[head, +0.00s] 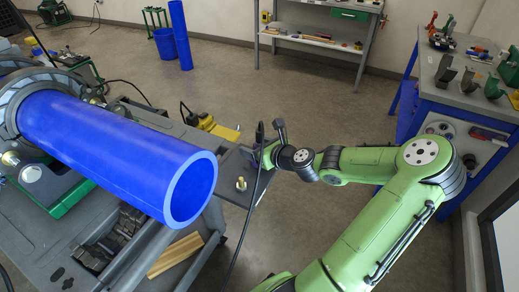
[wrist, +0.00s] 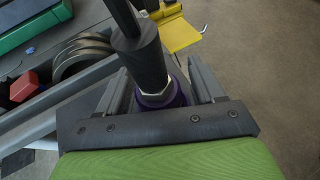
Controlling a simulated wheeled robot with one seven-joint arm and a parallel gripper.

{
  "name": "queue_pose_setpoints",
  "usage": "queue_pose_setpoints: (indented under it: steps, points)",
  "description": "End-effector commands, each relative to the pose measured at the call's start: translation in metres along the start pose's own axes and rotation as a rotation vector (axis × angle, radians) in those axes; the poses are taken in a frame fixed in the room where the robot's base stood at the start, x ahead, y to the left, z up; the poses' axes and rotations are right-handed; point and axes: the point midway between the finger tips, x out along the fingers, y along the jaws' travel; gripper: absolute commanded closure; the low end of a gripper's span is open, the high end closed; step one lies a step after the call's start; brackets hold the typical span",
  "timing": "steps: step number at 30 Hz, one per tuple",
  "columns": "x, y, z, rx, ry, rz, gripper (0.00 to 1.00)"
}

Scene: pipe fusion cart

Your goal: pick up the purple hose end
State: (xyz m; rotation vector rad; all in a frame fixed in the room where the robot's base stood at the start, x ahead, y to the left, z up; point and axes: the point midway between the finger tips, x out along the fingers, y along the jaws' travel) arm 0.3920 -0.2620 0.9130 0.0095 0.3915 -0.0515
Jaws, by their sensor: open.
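The purple hose end (wrist: 165,97) shows in the wrist view as a purple collar below a metal nut and a thick black sleeve. A black hose runs up from the sleeve. My gripper (wrist: 158,72) is open, with one finger on each side of the hose end. I cannot tell whether either finger touches it. In the head view my gripper (head: 262,152) is by the right edge of the cart, and the black hose (head: 254,190) hangs past it.
A large blue pipe (head: 120,150) lies clamped on the grey cart (head: 30,240), left of my gripper. A brass fitting (head: 240,184) stands on the cart's side plate. A yellow pedal (head: 220,130) is on the floor behind. A workbench (head: 455,98) stands at right. Floor between is clear.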

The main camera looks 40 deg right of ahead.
Motion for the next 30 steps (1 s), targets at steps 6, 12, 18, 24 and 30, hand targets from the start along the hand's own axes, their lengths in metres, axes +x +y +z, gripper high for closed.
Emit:
queue_pose_setpoints:
  steps: [6,12,18,24,30]
  points:
    - [-0.001,0.000,0.000,0.000,0.000,0.000,0.63]
    - [-0.001,0.000,0.000,0.000,0.000,0.001,0.92]
    - [-0.001,0.000,0.002,-0.001,0.000,0.000,0.92]
    - [-0.017,0.000,0.041,-0.006,0.001,-0.002,0.92]
    - [-0.035,0.000,0.083,-0.004,0.001,-0.001,0.92]
